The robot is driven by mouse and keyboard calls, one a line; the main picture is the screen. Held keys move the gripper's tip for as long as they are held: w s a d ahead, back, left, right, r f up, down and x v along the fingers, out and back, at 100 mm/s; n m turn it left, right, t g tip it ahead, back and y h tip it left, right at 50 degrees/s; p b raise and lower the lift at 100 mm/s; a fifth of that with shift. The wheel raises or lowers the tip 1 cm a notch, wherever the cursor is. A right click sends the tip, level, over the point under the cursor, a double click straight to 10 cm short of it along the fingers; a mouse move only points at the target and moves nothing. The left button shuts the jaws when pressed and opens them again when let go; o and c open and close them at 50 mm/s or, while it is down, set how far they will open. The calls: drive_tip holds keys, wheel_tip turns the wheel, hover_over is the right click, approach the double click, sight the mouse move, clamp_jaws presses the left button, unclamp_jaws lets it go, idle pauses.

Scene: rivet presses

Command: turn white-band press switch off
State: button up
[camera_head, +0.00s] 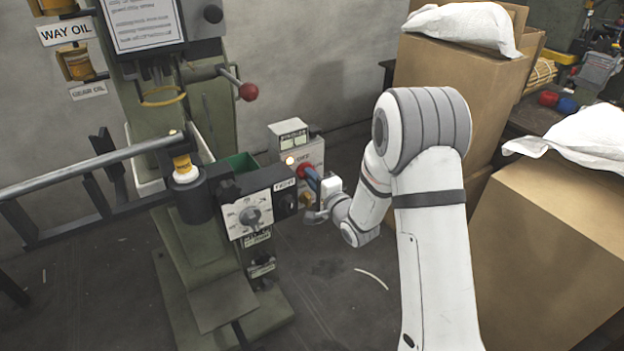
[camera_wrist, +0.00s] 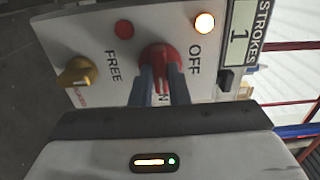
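A red rotary switch (camera_wrist: 160,60) sits on a pale control panel (camera_wrist: 95,40) in the wrist view. OFF is printed to its right, FREE to its left, and an N shows below it, partly hidden. In the head view the switch is a small red spot on the control box (camera_head: 311,150), mostly hidden by my gripper (camera_head: 314,182). My two blue-grey fingers (camera_wrist: 162,80) reach the switch, one on each side of its grip. I cannot tell whether they clamp it.
A lit lamp (camera_wrist: 204,22), a dark red lamp (camera_wrist: 124,29), a yellow knob (camera_wrist: 76,72) and a strokes counter (camera_wrist: 240,35) reading 1 surround the switch. The press's dial box (camera_head: 249,212) stands close left of my gripper. Cardboard boxes (camera_head: 550,260) stand right of my arm.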

clamp_jaws()
drive_tip(key=shift+f+n+b, duration=0.1)
drive_tip(key=shift+n+b, duration=0.2)
drive_tip(key=shift+b, duration=0.05)
drive_tip(key=n+b, duration=1.5)
drive_tip(key=n, duration=0.2)
drive_tip(key=shift+n+b, duration=0.3)
drive_tip(key=shift+b, duration=0.05)
drive_tip(key=o, duration=0.5)
unclamp_jaws()
